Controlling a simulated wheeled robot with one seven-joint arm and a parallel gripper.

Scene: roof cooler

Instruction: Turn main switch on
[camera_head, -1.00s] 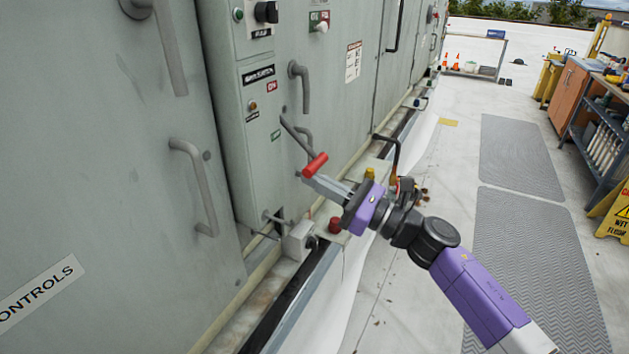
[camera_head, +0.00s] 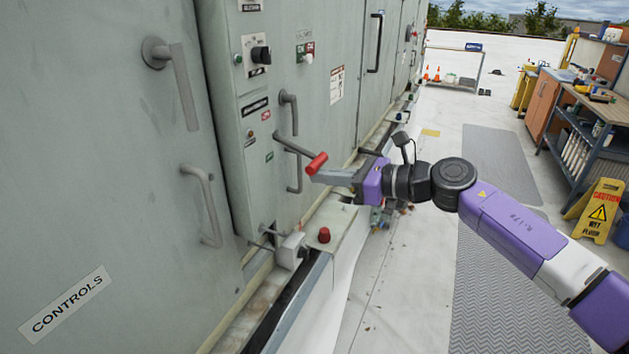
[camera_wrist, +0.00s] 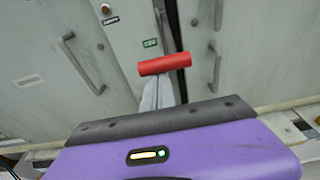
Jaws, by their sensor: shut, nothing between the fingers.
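The main switch is a grey lever (camera_head: 292,146) with a red handle (camera_head: 316,163), on the side of the grey cabinet's control section. The lever slants down and outward from the panel. A small red label (camera_head: 265,115) is above it and a green label (camera_head: 269,156) below left. My gripper (camera_head: 314,176) is shut and empty, its fingertips just under the red handle. In the wrist view the red handle (camera_wrist: 164,64) lies crosswise right at the fingertips (camera_wrist: 160,82). I cannot tell whether they touch.
Cabinet door handles (camera_head: 203,205) stick out at left. A red button (camera_head: 324,235) stands on the ledge below. Rotary knob and buttons (camera_head: 260,54) are above. Free floor with grey mats (camera_head: 500,290) lies right, with a workbench (camera_head: 590,110) and yellow caution sign (camera_head: 597,212) beyond.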

